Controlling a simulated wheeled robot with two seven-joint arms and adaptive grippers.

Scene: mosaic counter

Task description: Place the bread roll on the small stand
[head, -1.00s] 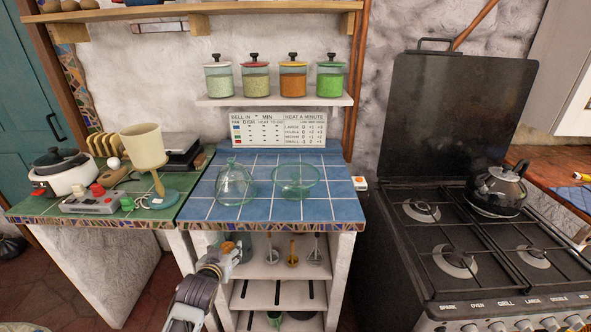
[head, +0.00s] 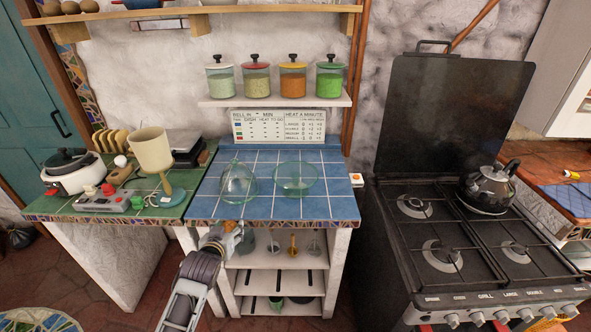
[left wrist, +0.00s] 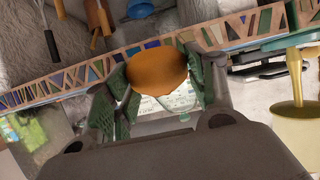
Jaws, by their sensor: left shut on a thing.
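My left gripper (head: 222,237) is shut on the bread roll (head: 229,226), at the front edge of the blue-tiled counter (head: 325,207). In the left wrist view, the orange-brown roll (left wrist: 157,70) sits between the two green-padded fingers (left wrist: 155,95). A clear glass dome (head: 238,183) and a clear glass bowl (head: 295,178) stand on the blue tiles beyond the gripper. I cannot tell which thing is the small stand; one may be under the glass. My right gripper is not in view.
Left on the green tiles stand a cream-shaded lamp (head: 151,150), a grey control box (head: 103,202) and a white cooker (head: 70,175). Jars (head: 256,78) line the shelf above. The stove (head: 455,235) with a kettle (head: 487,187) is right. The blue tiles' front right is clear.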

